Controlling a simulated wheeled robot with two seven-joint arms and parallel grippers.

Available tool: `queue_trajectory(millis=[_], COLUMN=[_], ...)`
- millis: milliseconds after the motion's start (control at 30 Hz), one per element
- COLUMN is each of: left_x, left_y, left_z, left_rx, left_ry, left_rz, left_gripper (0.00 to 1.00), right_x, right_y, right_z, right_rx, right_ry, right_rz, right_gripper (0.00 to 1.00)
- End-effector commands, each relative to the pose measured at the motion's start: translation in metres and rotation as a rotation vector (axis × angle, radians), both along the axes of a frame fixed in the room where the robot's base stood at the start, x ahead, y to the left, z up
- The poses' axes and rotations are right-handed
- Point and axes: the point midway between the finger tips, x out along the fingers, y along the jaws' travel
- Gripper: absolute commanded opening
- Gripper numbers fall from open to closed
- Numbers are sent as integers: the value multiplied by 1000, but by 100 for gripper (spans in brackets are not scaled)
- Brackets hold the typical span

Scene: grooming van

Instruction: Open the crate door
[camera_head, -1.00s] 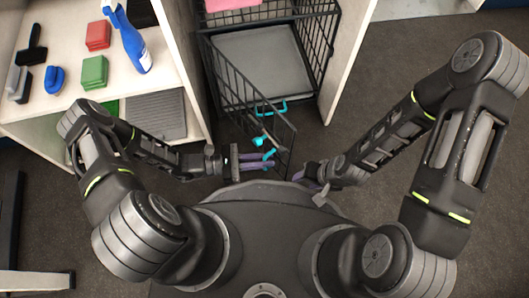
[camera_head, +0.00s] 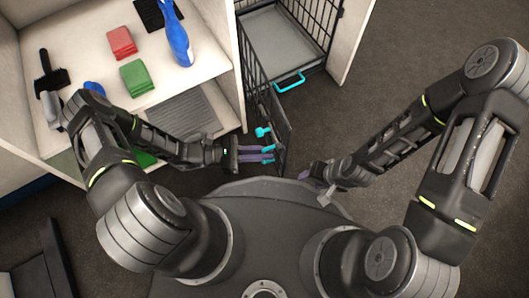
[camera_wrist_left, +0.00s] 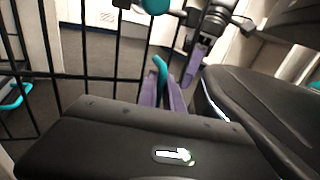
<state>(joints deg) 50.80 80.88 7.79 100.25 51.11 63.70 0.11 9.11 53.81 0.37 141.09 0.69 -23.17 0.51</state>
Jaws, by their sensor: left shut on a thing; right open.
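The black wire crate door (camera_head: 258,82) stands swung out from the crate (camera_head: 331,20), whose front opening shows with a grey tray (camera_head: 275,40) inside. Teal latch parts (camera_head: 263,132) sit near the door's free end. My left gripper (camera_head: 268,154) is shut on the teal door handle there, its purple fingers around it; the handle also shows between the fingers in the left wrist view (camera_wrist_left: 161,68). My right gripper (camera_head: 313,171) is open and empty, to the right of the door's free end and apart from it.
A pale shelf unit (camera_head: 225,75) stands close left of the door, holding a blue spray bottle (camera_head: 178,42), red towels (camera_head: 121,42), green towels (camera_head: 138,78) and a black brush (camera_head: 47,72). A teal handle (camera_head: 289,82) is at the tray's front. Dark floor is free on the right.

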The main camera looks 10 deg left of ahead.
Motion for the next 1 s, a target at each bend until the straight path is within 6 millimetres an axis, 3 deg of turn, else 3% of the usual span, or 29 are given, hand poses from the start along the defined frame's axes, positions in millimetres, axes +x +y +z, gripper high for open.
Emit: queue_trajectory(millis=[367, 400, 467, 767, 1000], left_x=[-1, -1, 0, 0, -5], left_y=[0, 0, 0, 2, 27], left_z=[0, 0, 0, 0, 1], left_rx=[-1, -1, -1, 1, 4], left_ry=[1, 0, 0, -1, 0], left_rz=[-2, -2, -1, 1, 2], left_gripper=[0, 14, 19, 20, 20], right_x=[0, 0, 0, 0, -1], right_y=[0, 0, 0, 0, 0], right_z=[0, 0, 0, 1, 7], right_rx=[0, 0, 0, 0, 1], right_ry=[0, 0, 0, 0, 3], right_rz=[0, 0, 0, 0, 1], right_gripper=[45, 45, 45, 45, 45])
